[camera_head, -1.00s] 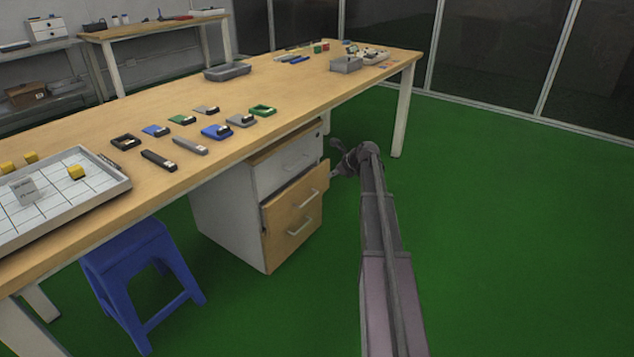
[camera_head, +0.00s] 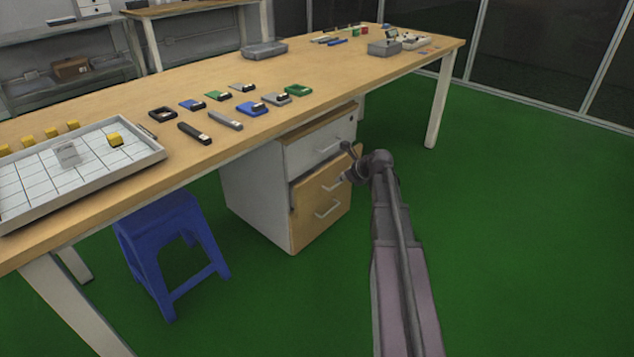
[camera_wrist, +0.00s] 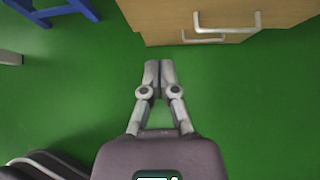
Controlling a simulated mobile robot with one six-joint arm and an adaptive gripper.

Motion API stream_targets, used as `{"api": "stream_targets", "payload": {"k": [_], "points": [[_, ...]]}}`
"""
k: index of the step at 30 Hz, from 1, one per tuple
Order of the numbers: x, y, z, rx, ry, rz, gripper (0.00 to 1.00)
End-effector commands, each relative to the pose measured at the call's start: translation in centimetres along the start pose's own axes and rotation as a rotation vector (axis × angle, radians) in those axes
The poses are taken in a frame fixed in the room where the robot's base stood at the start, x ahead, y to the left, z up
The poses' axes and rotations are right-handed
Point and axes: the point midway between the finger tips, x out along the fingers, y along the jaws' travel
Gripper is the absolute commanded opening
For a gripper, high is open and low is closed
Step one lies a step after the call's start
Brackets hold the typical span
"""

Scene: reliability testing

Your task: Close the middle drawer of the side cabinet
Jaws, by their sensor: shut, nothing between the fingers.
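The side cabinet (camera_head: 258,185) stands under the workbench, with a white body and a pale top drawer front. Its middle drawer (camera_head: 308,192) has a wooden front that juts out a little past the pale front above it. The lower wooden front with a handle (camera_head: 327,208) is below it. My gripper (camera_head: 348,174) is at the right part of the middle drawer's front and covers part of it; I cannot tell whether it touches. In the wrist view my gripper (camera_wrist: 159,68) has its fingers together and empty, with wooden drawer fronts (camera_wrist: 165,18) and handles beyond the tips.
The workbench (camera_head: 270,135) carries a tray (camera_head: 150,160) with yellow blocks, several small devices and a grey bin (camera_head: 264,49). A blue stool (camera_head: 165,240) stands left of the cabinet.

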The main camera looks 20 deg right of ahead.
Motion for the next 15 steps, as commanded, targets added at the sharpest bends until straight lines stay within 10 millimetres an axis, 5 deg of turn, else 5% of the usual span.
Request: {"api": "stream_targets", "payload": {"k": [15], "points": [[3.1,0.0,-0.1,-0.003,0.0,0.002,0.0]]}}
